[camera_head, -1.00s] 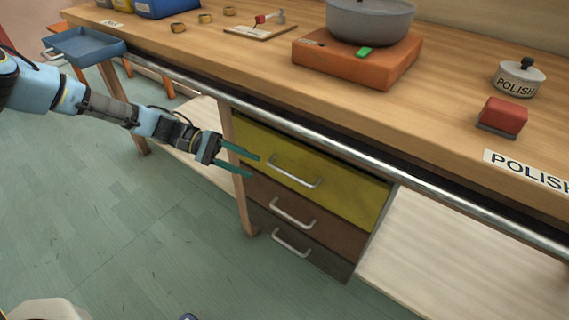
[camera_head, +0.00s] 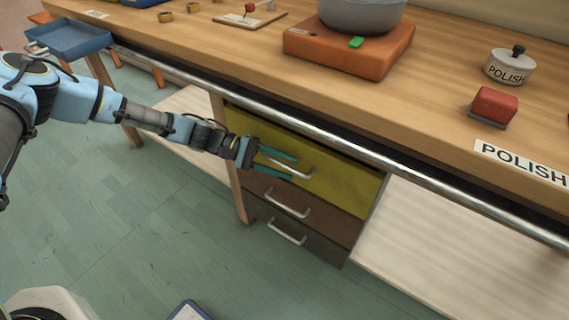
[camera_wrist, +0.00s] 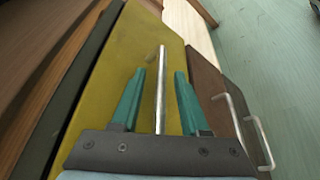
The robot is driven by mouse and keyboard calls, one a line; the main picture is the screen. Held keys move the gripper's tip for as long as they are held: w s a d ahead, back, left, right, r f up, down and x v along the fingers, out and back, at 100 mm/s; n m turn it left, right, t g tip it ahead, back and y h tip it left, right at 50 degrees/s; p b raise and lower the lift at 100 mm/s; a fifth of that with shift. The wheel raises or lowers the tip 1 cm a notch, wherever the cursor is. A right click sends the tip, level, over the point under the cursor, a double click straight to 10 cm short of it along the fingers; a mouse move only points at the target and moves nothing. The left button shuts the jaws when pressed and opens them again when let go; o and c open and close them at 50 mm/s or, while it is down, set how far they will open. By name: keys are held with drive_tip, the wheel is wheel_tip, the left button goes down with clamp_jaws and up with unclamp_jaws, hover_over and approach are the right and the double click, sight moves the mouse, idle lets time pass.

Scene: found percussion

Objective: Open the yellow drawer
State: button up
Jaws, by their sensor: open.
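The yellow drawer (camera_head: 340,188) is the top one of a stack of three under the workbench, and its front looks flush with the stack. Its metal bar handle (camera_head: 301,174) runs along the front. My gripper (camera_head: 287,165) is open at the handle's left part, with teal fingers above and below it. In the wrist view the yellow front (camera_wrist: 112,75) fills the middle, and the handle (camera_wrist: 161,90) lies between the two open fingers (camera_wrist: 157,82). I cannot tell whether either finger touches the handle.
A brown drawer (camera_head: 300,203) and a dark drawer (camera_head: 300,238), each with a handle, sit below. A metal rail (camera_head: 330,147) runs along the bench edge above. A blue tray (camera_head: 75,40) is at the left. Open floor (camera_head: 150,220) lies in front.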

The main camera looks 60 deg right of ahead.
clamp_jaws()
idle(0.4)
idle(1.1)
